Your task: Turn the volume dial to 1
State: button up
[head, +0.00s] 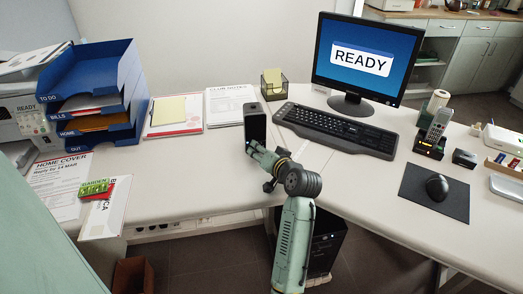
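I cannot make out a volume dial or its markings in the head view. An upright dark box (255,121) with a greyish top, possibly a speaker, shows near the desk's front edge, left of the keyboard. My arm reaches up from the bottom centre, and its end with my gripper (262,158) appears just in front of the lower part of this box. The arm hides the box's base. I cannot tell whether they touch. The fingers are too small and dark to tell open from shut.
A keyboard (336,130) and a monitor (366,57) reading READY stand right of the box. Farther right are a cordless phone (438,125) in its dock and a mouse (437,187) on a mat. Blue trays (92,90) and papers (231,106) lie left. The front middle-left desk is clear.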

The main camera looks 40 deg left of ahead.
grip_shut()
dwell(0.5)
